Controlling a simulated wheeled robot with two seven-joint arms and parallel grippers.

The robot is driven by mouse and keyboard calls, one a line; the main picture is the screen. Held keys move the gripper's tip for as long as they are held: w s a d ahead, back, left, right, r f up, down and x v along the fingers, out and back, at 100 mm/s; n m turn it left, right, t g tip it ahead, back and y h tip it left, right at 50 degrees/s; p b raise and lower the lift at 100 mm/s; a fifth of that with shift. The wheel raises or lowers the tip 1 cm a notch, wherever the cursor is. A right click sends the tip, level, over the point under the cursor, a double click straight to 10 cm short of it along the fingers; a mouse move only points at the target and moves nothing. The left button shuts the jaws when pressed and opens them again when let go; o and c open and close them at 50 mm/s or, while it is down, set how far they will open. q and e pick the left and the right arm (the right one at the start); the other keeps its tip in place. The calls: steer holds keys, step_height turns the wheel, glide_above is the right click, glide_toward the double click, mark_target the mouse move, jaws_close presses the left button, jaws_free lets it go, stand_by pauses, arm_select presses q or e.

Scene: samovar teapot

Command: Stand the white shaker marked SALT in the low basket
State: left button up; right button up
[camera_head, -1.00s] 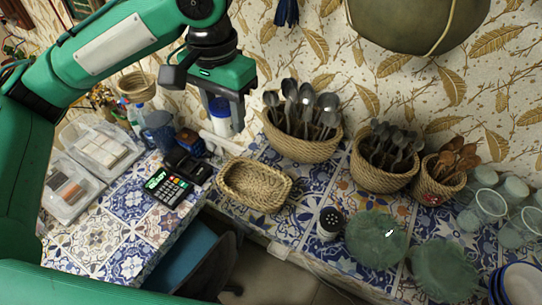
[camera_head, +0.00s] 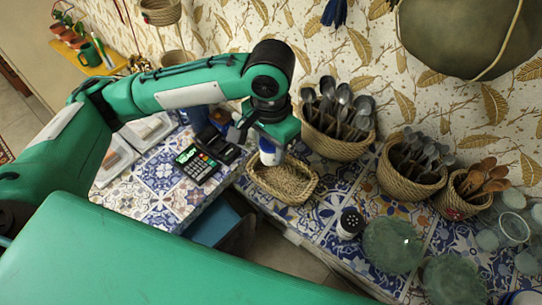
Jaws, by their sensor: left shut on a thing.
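My left gripper (camera_head: 271,146) is shut on a white shaker (camera_head: 270,157) with a blue part, held upright. Its marking is too small to read. The low basket (camera_head: 286,197), oval and woven, stands on the tiled counter. In the head view, the held shaker overlaps the basket's back left part; I cannot tell whether its base touches the basket floor. A second shaker (camera_head: 350,223), with a dark perforated top, stands on the counter to the right of the basket. My right gripper is not in view.
Taller baskets of dark spoons (camera_head: 338,145) and (camera_head: 398,180) and one of wooden spoons (camera_head: 459,201) stand behind and right. Green glass plates (camera_head: 392,246) lie at front right. A card terminal (camera_head: 197,164) sits left of the low basket.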

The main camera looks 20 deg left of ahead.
mark_target(271, 160)
arm_select(q)
step_height(271, 160, down, 5)
steer(key=shift+r+p, duration=0.1)
steer(key=shift+p, duration=0.5)
steer(key=shift+f, duration=0.4)
steer(key=shift+f, duration=0.1)
steer(key=o, duration=1)
